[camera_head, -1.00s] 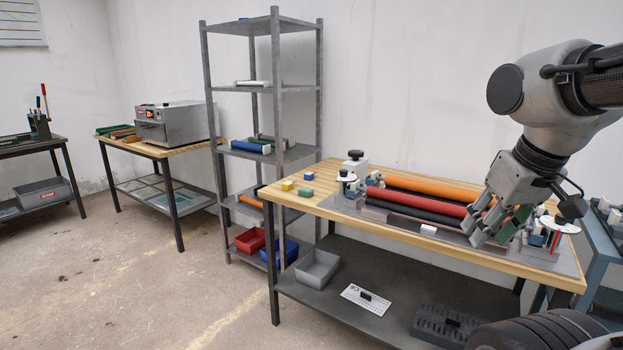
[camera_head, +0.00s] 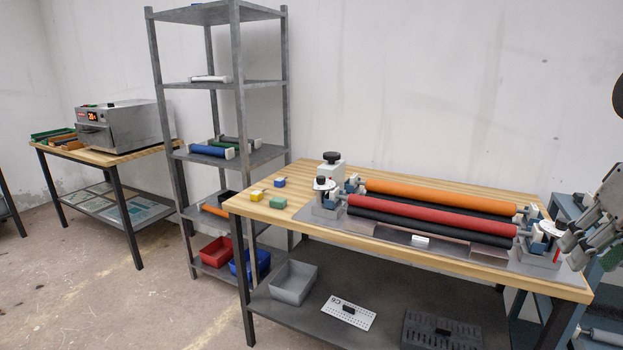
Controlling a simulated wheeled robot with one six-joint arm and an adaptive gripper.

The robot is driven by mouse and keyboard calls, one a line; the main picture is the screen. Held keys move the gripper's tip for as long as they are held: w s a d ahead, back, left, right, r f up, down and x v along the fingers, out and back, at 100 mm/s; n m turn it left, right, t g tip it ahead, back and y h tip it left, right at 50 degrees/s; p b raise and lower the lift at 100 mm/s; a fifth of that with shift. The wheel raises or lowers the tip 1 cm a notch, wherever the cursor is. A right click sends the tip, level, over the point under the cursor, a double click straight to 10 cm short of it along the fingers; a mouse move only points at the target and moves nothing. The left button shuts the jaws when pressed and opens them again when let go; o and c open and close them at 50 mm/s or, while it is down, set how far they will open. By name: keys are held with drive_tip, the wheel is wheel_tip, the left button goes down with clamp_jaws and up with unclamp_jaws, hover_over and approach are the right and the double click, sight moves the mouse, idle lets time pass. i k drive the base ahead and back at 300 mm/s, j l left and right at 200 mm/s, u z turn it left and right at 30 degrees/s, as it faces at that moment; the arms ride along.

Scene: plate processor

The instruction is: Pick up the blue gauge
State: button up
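A small blue block (camera_head: 280,183), which looks like the blue gauge, sits at the left back of the wooden table top (camera_head: 300,180). A yellow block (camera_head: 257,195) and a green block (camera_head: 277,202) lie nearer the front beside it. My gripper (camera_head: 572,252) is at the right picture edge, partly cut off, by the right end of the roller machine. It is far to the right of the blue block and not touching it. Nothing is seen held in it, but its finger opening is unclear.
The roller machine, with an orange roller (camera_head: 440,194) and a red roller (camera_head: 430,216), fills the table's middle and right. A black knob (camera_head: 332,157) stands up right of the blocks. A grey shelf rack (camera_head: 240,100) stands behind left. Bare wood surrounds the blocks.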

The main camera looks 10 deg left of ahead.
sight(279, 183)
drive_tip(key=i+j+z, duration=0.25)
drive_tip(key=j, duration=0.4)
drive_tip(key=i+j+z, duration=0.3)
drive_tip(key=j, duration=0.45)
drive_tip(key=i+j, duration=0.15)
drive_tip(key=j, duration=0.25)
drive_tip(key=i+j, duration=0.15)
drive_tip(key=j, duration=0.3)
drive_tip(key=i+j, duration=0.15)
drive_tip(key=j, duration=0.25)
drive_tip(key=i+j, duration=0.1)
drive_tip(key=j, duration=0.3)
drive_tip(key=i+j+z, duration=0.1)
drive_tip(key=j, duration=0.35)
drive_tip(key=i+j, duration=0.2)
drive_tip(key=j, duration=0.2)
drive_tip(key=i+j, duration=0.1)
drive_tip(key=j, duration=0.35)
